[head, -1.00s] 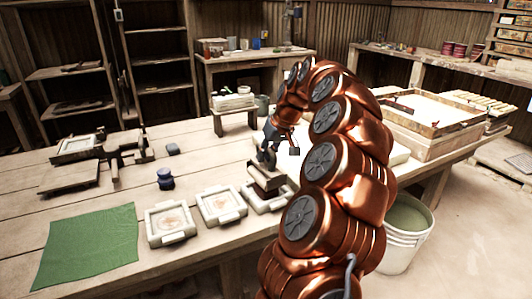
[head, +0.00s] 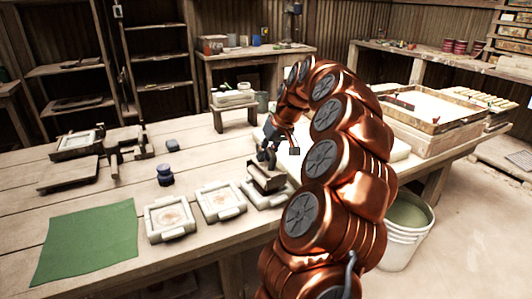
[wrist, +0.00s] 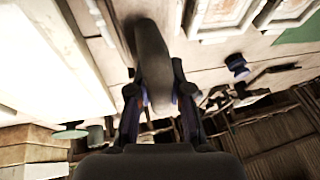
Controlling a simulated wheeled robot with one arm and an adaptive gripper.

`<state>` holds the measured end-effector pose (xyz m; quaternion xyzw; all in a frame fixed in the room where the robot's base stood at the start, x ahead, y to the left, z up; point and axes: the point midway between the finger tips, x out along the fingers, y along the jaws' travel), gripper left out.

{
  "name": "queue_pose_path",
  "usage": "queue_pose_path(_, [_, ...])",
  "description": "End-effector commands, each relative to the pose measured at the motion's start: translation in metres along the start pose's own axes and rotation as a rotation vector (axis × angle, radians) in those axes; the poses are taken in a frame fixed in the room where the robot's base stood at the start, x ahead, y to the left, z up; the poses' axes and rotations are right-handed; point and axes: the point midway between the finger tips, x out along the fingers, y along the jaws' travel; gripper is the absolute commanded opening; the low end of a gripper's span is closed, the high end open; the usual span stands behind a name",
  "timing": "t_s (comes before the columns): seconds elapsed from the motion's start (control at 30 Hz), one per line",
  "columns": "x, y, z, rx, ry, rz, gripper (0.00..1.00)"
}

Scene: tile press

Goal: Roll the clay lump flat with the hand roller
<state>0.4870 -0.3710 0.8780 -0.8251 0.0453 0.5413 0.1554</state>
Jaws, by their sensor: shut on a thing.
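My gripper (head: 268,154) is shut on the dark handle of a brown block (head: 267,179). I cannot make out whether this is the hand roller. In the wrist view the dark rounded handle (wrist: 154,65) sits between the fingers of my gripper (wrist: 158,98). The block is over a pale square frame (head: 270,201) at the table's right part and hides its middle. Whether it touches what is inside cannot be told. No clay lump is clearly seen; it may be hidden under the block.
Two more pale frames (head: 171,219) (head: 220,201) lie to the left, then a green cloth (head: 85,243). A dark blue spool-shaped thing (head: 165,176) stands behind them. A small bench (head: 234,112) is at the back, and a white bucket (head: 405,232) stands at the right.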

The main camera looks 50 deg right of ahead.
Motion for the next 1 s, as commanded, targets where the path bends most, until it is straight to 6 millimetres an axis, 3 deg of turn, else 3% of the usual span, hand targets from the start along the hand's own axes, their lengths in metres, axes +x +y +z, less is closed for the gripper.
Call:
queue_pose_path(0.3, [0.007,0.002,0.003,0.0,0.0,0.0,0.0])
queue_pose_path(1.0, [0.003,0.02,0.001,0.0,0.001,0.001,0.0])
